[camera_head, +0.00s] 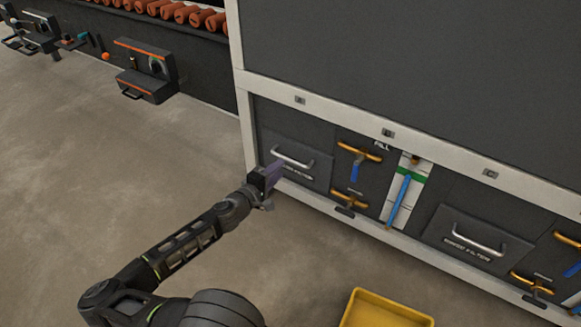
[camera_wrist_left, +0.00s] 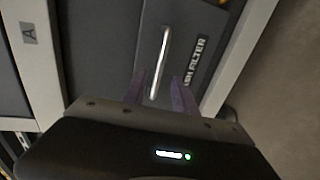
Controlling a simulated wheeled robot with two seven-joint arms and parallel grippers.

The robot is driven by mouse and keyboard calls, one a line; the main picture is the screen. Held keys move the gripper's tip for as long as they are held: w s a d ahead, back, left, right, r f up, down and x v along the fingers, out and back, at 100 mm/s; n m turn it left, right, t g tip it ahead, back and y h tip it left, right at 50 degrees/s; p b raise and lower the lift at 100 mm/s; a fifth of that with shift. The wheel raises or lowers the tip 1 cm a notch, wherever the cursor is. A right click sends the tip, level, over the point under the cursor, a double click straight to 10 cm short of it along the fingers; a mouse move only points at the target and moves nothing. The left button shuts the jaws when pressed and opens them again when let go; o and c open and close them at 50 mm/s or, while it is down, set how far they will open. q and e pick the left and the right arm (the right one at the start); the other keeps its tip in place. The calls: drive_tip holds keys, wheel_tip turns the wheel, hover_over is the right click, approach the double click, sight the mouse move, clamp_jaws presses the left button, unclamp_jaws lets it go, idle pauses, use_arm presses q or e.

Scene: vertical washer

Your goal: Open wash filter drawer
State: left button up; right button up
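The wash filter drawer (camera_head: 283,146) is a dark grey panel low on the washer front, with a silver bar handle. It looks closed. Its handle (camera_head: 294,158) also shows in the left wrist view (camera_wrist_left: 163,50), next to a partly hidden "FILTER" label. My left gripper (camera_head: 274,172) has purple fingers and is at the label end of the drawer, just in front of the handle. In the left wrist view its fingers (camera_wrist_left: 158,88) are apart, with the handle's near end showing between them. Contact cannot be told. My right gripper is not in view.
Orange-handled valves (camera_head: 358,150) and a blue-and-green gauge strip (camera_head: 403,192) are right of the drawer. A similar drawer (camera_head: 478,236) is further right. A yellow bin (camera_head: 392,299) stands on the floor at the bottom. The floor at left is clear.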

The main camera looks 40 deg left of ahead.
sight(290, 160)
use_arm(q)
drive_tip(key=shift+w, duration=0.1)
drive_tip(key=b+x, duration=0.2)
drive_tip(key=x, duration=0.5)
drive_tip(key=shift+w+b, duration=0.3)
drive_tip(key=shift+d, duration=0.1)
clamp_jaws()
idle(1.3)
